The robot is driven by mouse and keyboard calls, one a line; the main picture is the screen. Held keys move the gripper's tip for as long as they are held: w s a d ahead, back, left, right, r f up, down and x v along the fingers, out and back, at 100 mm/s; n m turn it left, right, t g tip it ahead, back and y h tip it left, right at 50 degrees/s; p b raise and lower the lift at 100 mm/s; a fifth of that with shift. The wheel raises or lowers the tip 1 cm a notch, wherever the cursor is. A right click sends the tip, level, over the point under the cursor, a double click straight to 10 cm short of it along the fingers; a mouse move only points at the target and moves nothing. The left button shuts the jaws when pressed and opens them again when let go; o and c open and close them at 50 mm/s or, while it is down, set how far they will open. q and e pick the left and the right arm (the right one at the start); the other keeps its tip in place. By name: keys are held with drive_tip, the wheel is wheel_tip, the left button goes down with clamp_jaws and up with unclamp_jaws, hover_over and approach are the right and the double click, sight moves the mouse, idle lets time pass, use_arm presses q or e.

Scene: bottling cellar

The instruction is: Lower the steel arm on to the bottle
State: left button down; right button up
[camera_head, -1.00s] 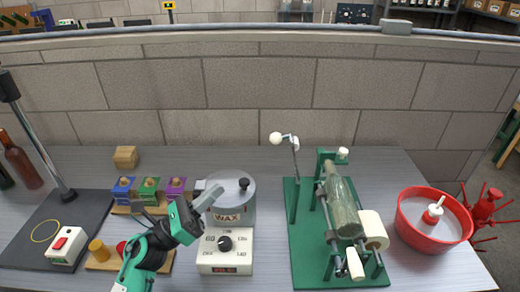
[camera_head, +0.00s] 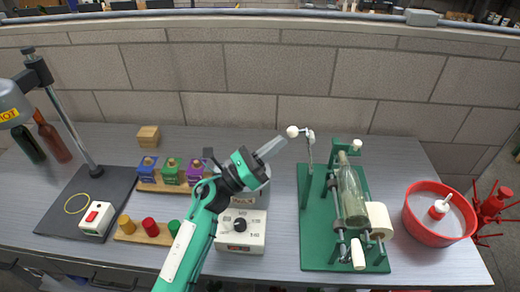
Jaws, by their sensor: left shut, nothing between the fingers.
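The green machine base (camera_head: 316,250) stands right of centre. A clear bottle (camera_head: 352,197) lies tilted in its cradle, neck toward the back. The steel arm (camera_head: 309,150) stands raised at the base's left side, with a cream ball knob (camera_head: 292,131) at its end. My left gripper (camera_head: 282,143) is shut and empty. Its tips are right by the knob, just left of and below it in the picture; I cannot tell whether they touch. My right gripper is not in view.
The wax pot (camera_head: 255,192), partly hidden behind my left gripper, and a white control box (camera_head: 240,232) are left of the machine. A red basin (camera_head: 413,220) is at right. Blocks, corks and a lamp (camera_head: 65,130) are at left. A block wall closes the back.

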use_arm(q)
drive_tip(key=shift+w+d+r, duration=0.15)
drive_tip(key=shift+w+d, duration=0.05)
drive_tip(key=shift+d, duration=0.15)
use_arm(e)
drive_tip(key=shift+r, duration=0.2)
use_arm(q)
drive_tip(key=shift+r, duration=0.1)
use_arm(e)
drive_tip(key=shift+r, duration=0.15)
